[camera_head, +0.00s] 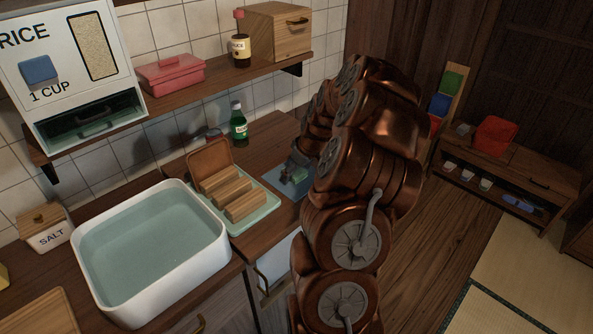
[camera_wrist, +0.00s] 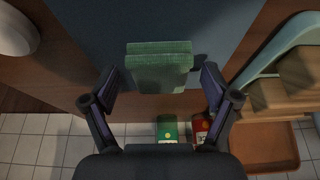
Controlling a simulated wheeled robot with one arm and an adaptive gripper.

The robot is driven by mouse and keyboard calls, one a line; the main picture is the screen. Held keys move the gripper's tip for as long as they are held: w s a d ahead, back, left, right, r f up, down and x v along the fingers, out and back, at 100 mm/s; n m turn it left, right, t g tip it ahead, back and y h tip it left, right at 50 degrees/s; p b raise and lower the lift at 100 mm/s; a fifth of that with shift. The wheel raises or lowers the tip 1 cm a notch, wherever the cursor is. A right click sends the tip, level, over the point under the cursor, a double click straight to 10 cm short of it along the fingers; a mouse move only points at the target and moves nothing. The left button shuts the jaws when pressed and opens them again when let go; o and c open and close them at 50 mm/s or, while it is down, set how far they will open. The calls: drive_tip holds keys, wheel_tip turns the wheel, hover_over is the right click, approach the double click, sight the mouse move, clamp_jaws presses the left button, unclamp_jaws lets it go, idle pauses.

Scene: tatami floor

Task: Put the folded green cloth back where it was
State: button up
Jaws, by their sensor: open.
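The folded green cloth (camera_wrist: 160,70) lies in the wrist view on a flat blue-grey mat (camera_wrist: 100,28). In the head view the cloth (camera_head: 298,175) is small and partly hidden by my arm, on the blue mat (camera_head: 276,182) on the counter. My gripper (camera_wrist: 159,77) is open, with one finger on each side of the cloth and a visible gap on both sides. In the head view my gripper (camera_head: 301,155) shows as a dark shape at the cloth, mostly hidden behind my arm. I cannot tell its exact height over the mat.
A pale green tray (camera_head: 262,213) with wooden blocks stands left of the mat, beside a white water basin (camera_head: 217,262). A green bottle (camera_head: 239,123) stands near the tiled wall. A shelf (camera_head: 215,82) overhangs the counter's back. A low bench (camera_head: 550,184) stands far right.

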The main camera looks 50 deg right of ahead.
drive_tip(key=shift+r+p, duration=0.3)
drive_tip(key=b+v, duration=0.3)
drive_tip(key=v, duration=0.9)
drive_tip(key=s+a+r+n+g+y, duration=0.1)
drive_tip(key=s+a, duration=0.1)
drive_tip(key=a, duration=1.1)
drive_tip(key=s+a+r+n+g, duration=0.1)
drive_tip(key=s+a+g, duration=0.1)
drive_tip(key=a, duration=1)
drive_tip(key=s+a+f+m+g, duration=0.1)
drive_tip(key=s+a, duration=0.5)
drive_tip(key=s, duration=0.4)
drive_tip(key=s+a+f+g+h, duration=0.1)
drive_tip(key=s+a+f+g, duration=0.1)
drive_tip(key=s+a, duration=0.4)
drive_tip(key=s, duration=0.4)
drive_tip(key=shift+s+a+m, duration=0.2)
drive_tip(key=shift+s+m, duration=0.15)
drive_tip(key=shift+m, duration=0.05)
